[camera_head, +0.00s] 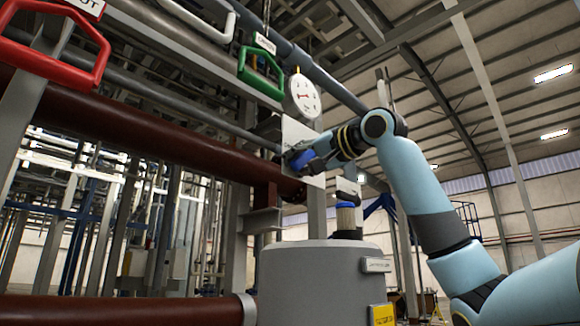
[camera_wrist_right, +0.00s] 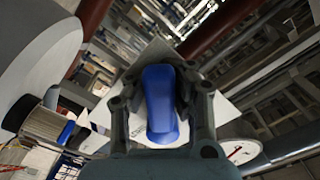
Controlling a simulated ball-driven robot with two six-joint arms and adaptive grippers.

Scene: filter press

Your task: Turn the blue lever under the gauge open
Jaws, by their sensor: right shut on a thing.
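The blue lever (camera_head: 301,160) is in front of a pale plate (camera_head: 298,132) below the round white gauge (camera_head: 304,96) in the head view. My right gripper (camera_head: 306,158) reaches it from the right and covers part of it. In the right wrist view the blue lever (camera_wrist_right: 161,104) lies between the two fingers of my right gripper (camera_wrist_right: 160,92), which is shut on it. The gauge (camera_wrist_right: 238,150) shows at the lower right there, with a red needle. My left gripper is in neither view.
A red handle (camera_head: 68,62) and a green handle (camera_head: 258,72) hang at the upper left. A dark red pipe (camera_head: 130,122) crosses behind. A grey tank (camera_head: 318,280) stands below my right arm. The hall at right looks more open.

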